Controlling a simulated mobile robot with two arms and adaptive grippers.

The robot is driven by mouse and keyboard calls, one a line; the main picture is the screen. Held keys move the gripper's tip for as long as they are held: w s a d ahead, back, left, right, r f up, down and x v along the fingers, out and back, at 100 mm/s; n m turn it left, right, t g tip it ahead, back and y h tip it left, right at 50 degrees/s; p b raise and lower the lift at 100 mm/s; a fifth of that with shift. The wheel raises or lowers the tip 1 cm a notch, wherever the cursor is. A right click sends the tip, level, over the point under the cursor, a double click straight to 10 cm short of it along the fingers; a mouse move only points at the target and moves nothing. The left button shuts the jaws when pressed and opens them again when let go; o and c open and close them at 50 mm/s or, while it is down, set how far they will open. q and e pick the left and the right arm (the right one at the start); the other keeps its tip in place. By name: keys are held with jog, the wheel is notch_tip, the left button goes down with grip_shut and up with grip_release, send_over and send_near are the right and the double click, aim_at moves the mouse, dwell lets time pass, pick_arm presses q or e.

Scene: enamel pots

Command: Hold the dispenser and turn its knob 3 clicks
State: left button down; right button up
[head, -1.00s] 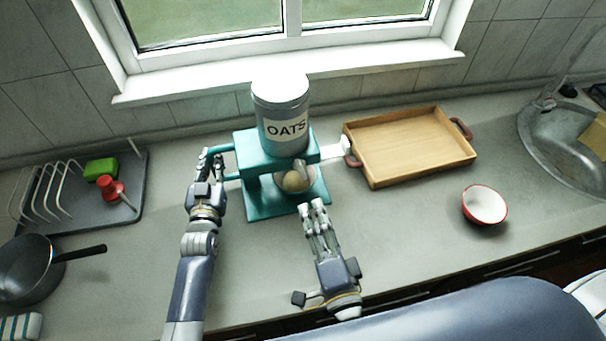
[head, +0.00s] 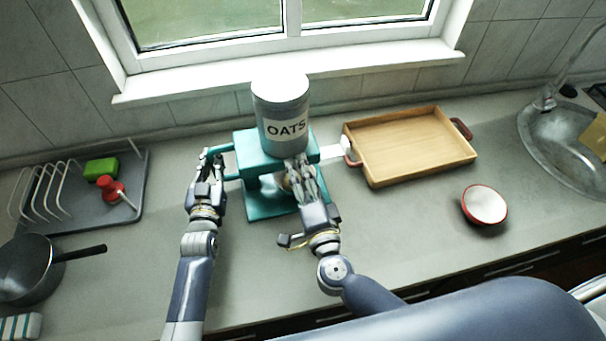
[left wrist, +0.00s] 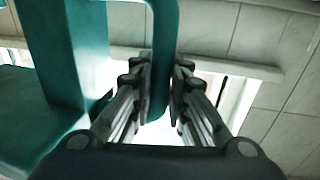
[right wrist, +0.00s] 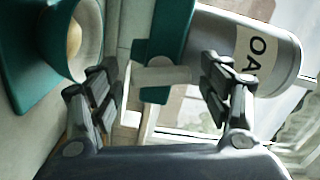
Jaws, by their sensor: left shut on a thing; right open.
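The dispenser is a teal stand (head: 262,203) with a grey canister (head: 280,100) labelled OATS on top. My left gripper (head: 211,160) is shut on the teal handle at the dispenser's left side; the handle (left wrist: 164,50) stands between its fingers in the left wrist view. My right gripper (head: 300,168) is open at the dispenser's front, below the canister. In the right wrist view, the grey bar-shaped knob (right wrist: 165,76) lies between its spread fingers, with no clear contact. In the head view my right fingers hide the knob and most of the bowl (right wrist: 88,38) under it.
A wooden tray (head: 412,148) lies right of the dispenser, close to a white piece (head: 335,151) at its side. A red-rimmed bowl (head: 485,204) stands farther right. A dish rack (head: 70,216) and a pan (head: 28,268) are at the left.

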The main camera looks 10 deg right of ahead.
jog(key=c, duration=1)
jog(key=shift+c, duration=0.2)
jog(key=shift+m, duration=1.7)
jog(key=o, duration=1)
jog(key=shift+o, duration=0.2)
